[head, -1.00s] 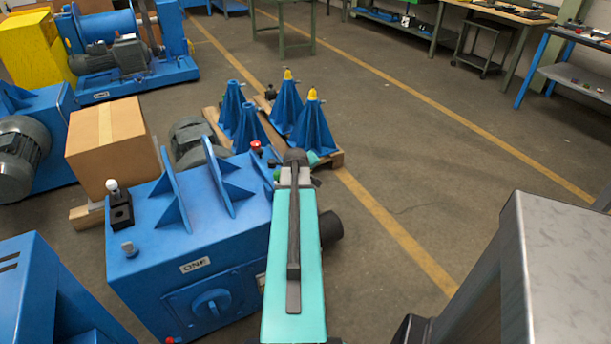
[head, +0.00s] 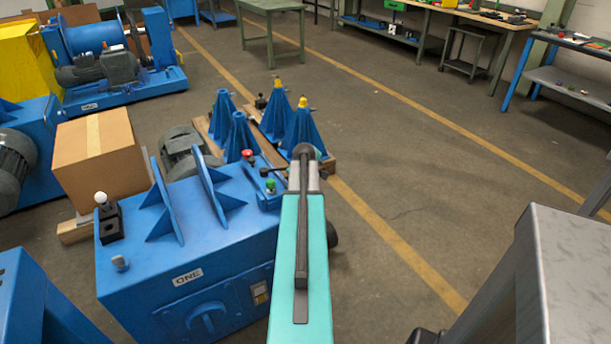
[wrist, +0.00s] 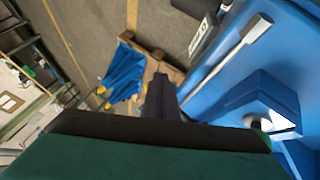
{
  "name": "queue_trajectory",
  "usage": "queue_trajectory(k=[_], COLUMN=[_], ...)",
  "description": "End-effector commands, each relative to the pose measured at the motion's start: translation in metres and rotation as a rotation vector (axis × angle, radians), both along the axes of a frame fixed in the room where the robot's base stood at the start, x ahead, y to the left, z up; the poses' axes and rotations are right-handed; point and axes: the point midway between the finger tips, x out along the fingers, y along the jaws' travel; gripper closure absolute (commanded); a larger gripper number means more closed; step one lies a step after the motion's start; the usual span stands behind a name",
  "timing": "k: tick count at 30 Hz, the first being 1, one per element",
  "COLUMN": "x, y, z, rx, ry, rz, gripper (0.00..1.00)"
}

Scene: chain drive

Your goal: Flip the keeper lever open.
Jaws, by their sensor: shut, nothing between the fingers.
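The blue machine labelled ONE (head: 240,245) stands at left centre in the head view. A short dark lever (head: 274,170) shows at its far right corner, beside a red knob (head: 248,155) and a green knob (head: 270,186). In the wrist view a pale grey bar with a dark end (wrist: 228,60) lies along blue metal. I cannot tell which of these is the keeper lever, or its position. My arm hides the fingers in the head view.
A cardboard box (head: 100,155) stands behind the machine at left. Blue stands (head: 298,125), some with yellow tips, are on a pallet beyond it. Upright blue plates (head: 215,190) rise from the machine top. The floor to the right is open, up to a grey metal surface (head: 575,250).

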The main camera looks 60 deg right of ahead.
Motion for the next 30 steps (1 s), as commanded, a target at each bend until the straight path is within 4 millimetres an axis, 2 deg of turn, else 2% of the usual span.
queue_trajectory(k=[1, 3, 12, 30], x=[0.006, 0.011, 0.029, 0.036], y=[-0.01, -0.018, -0.04, -0.046], z=[-0.002, -0.002, -0.001, 0.001], rx=[-0.001, -0.001, -0.001, -0.001], ry=[-0.001, 0.0, 0.0, -0.001], rz=[0.002, 0.002, 0.006, 0.007], gripper=[1.0, 1.0, 1.0, 1.0])
